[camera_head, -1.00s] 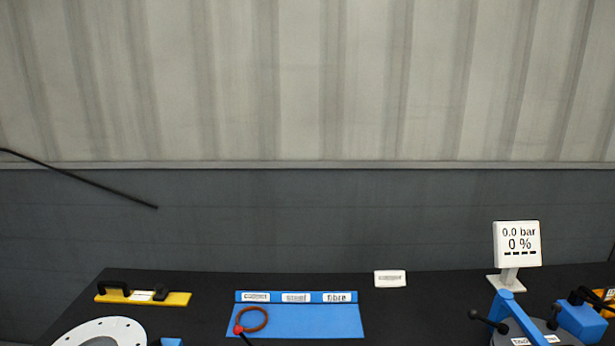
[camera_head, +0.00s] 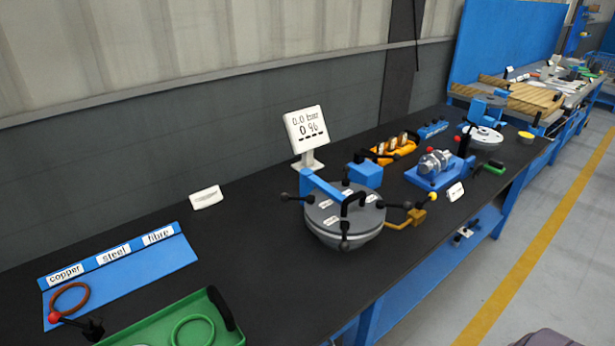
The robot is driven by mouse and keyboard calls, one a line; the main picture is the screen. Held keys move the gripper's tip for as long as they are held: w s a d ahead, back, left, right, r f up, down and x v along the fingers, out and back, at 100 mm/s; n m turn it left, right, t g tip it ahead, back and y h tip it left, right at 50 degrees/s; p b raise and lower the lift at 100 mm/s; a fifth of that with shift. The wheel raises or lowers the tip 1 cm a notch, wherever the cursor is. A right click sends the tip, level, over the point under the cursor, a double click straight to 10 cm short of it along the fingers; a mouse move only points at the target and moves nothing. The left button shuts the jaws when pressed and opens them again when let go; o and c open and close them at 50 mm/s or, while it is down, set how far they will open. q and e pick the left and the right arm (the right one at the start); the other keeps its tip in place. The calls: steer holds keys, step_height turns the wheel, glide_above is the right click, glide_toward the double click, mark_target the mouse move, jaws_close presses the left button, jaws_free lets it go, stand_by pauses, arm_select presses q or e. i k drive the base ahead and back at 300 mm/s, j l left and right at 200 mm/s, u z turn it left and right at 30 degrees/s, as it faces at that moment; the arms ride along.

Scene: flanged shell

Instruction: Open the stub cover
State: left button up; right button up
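A round grey vessel (camera_head: 340,236) with a flat grey lid (camera_head: 330,208) stands on the black bench. The lid appears closed on it. A blue arm (camera_head: 322,186) reaches over the lid, and a black handle stands on top. Black-knobbed levers stick out at its sides. At its right side is a small brass-coloured fitting (camera_head: 415,216) near a yellow knob (camera_head: 434,196). I cannot tell for certain which part is the stub cover. Neither of my grippers is in view.
A blue mat (camera_head: 150,266) labelled copper, steel and fibre holds a brown ring (camera_head: 69,299). A green tray (camera_head: 165,308) is at the front left. A blue fixture (camera_head: 437,175) stands right. Bench between mat and vessel is mostly clear.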

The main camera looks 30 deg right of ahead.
mark_target(336, 192)
steer(key=z, duration=1.25)
steer(key=k+l, duration=0.05)
